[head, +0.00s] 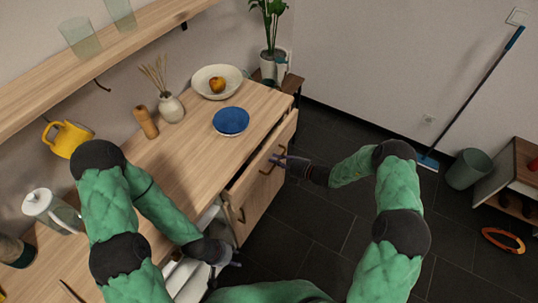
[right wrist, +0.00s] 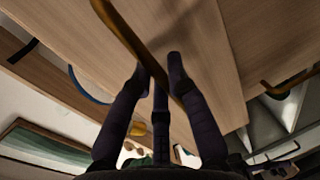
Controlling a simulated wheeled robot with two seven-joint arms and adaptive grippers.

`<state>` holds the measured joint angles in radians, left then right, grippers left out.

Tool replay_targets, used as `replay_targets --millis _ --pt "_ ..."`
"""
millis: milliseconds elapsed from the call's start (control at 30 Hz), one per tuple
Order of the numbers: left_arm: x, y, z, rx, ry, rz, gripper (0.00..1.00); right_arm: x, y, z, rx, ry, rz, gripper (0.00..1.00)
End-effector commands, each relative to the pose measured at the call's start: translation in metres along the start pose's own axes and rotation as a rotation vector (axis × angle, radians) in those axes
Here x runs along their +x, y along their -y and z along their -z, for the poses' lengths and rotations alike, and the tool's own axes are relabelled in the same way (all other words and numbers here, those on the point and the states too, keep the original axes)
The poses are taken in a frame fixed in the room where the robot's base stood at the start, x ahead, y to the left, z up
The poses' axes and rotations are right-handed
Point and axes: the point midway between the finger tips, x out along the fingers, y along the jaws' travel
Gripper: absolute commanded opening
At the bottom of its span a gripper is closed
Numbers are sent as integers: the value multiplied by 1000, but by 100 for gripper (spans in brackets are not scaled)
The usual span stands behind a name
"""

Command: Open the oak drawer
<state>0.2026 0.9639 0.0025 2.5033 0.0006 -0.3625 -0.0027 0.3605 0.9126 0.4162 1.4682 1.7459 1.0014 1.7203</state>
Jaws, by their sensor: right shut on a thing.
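The oak drawer (head: 260,150) is in the cabinet under the wooden counter in the head view. Its front seems to stand slightly out from the counter edge, but how far is hard to tell. My right gripper (head: 279,159) is at the front and shut on a brass handle (right wrist: 130,38), which runs between its fingers in the right wrist view. A second brass handle (head: 241,215) is lower left on the cabinet front and stands free. My left gripper (head: 228,257) is low in the head view, away from the drawer; whether its fingers are open is unclear.
A plant (head: 269,30) stands behind. Dark floor is clear right of the cabinet; a bin (head: 467,170) stands farther right.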

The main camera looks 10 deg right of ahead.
Motion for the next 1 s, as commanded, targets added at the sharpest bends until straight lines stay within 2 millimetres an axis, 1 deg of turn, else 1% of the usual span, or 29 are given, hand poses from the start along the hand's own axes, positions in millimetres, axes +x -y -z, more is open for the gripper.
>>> replay_targets --millis 33,200,400,500,600,733,900,1000 --pt "-7 -2 0 0 0 0 40 -15 1 -1 5 5 4 0" --pt "-19 -7 -1 0 0 0 40 -60 11 -1 6 7 4 0" --pt "-28 -10 -1 0 0 0 40 -111 22 -1 4 6 3 0" --pt "-31 -11 -1 0 0 0 40 -133 28 0 4 5 3 0" --pt "-33 -12 -1 0 0 0 40 -151 32 0 3 4 3 0" --pt "-35 -12 -1 0 0 0 40 -170 36 0 3 3 3 0" --pt "-36 -13 -1 0 0 0 40 -185 39 0 2 1 3 0" --pt "-37 -13 -1 0 0 0 40 -189 40 0 2 1 2 0"
